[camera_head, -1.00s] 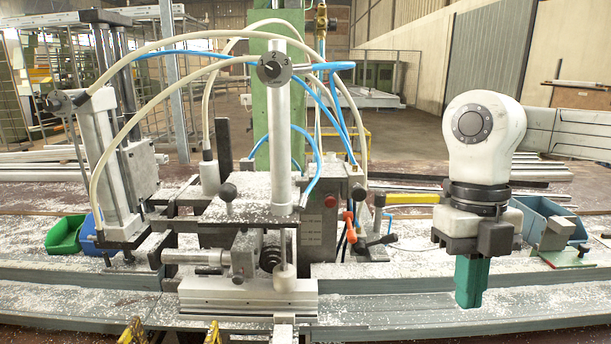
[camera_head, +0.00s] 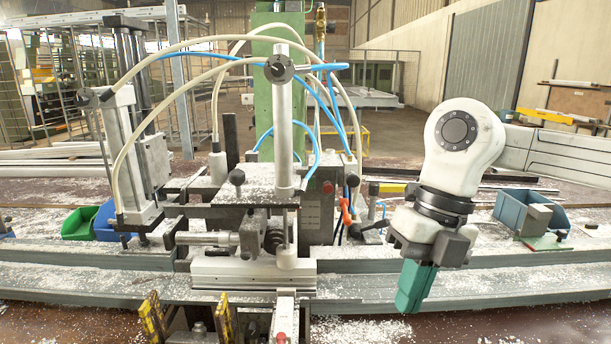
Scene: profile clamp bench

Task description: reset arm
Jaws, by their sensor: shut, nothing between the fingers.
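My gripper (camera_head: 414,288) hangs at the right of the clamp machine, at the end of my white and grey arm. Its green fingers are shut together with nothing between them. They point down and slightly to the left, in front of the grey bench rail (camera_head: 520,283). The profile clamp (camera_head: 255,265) stands to the left, apart from the fingers.
A blue bin (camera_head: 512,208) with a grey block sits behind and right of my gripper. Green (camera_head: 80,224) and blue bins stand at the far left. An orange-red lever (camera_head: 346,213) sticks out between clamp and gripper. Yellow-sided brackets (camera_head: 152,316) are in front.

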